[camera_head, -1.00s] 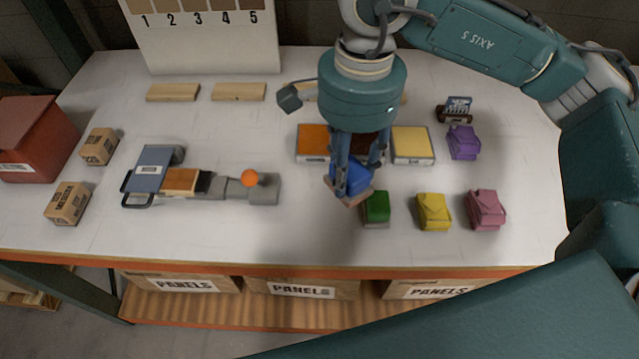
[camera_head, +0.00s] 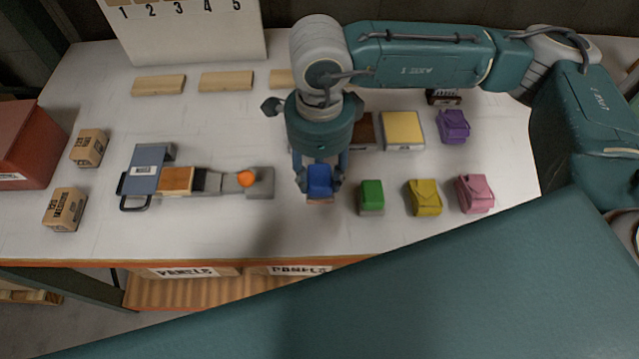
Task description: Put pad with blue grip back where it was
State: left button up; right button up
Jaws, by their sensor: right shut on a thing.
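The pad with the blue grip (camera_head: 320,181) is held between the fingers of my right gripper (camera_head: 319,184), left of the green-grip pad (camera_head: 371,197). The right gripper points down and is shut on it. Its blue grip is up and its paler underside shows at the bottom edge. I cannot tell whether the pad touches the table. The green, yellow (camera_head: 425,197) and pink (camera_head: 475,193) pads stand in a row to its right. A purple pad (camera_head: 453,126) stands farther back. My left gripper is not in view.
A clamp fixture (camera_head: 259,182) with an orange knob holds a wooden block (camera_head: 177,180) at the left. A yellow-topped tray (camera_head: 402,131) and a brown one (camera_head: 363,131) stand behind the pads. Small cartons (camera_head: 65,209) and a red box (camera_head: 25,145) are far left.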

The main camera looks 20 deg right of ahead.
aim_at(319, 192)
notch_tip(319, 192, down, 3)
jog(key=shift+r, duration=0.15)
notch_tip(319, 192, down, 4)
jog(key=shift+r+p, duration=0.15)
jog(key=shift+p, duration=0.6)
jog(key=shift+f+b, duration=0.2)
jog(key=shift+b, duration=0.1)
jog(key=o, duration=1.1)
jog(key=shift+r, duration=0.1)
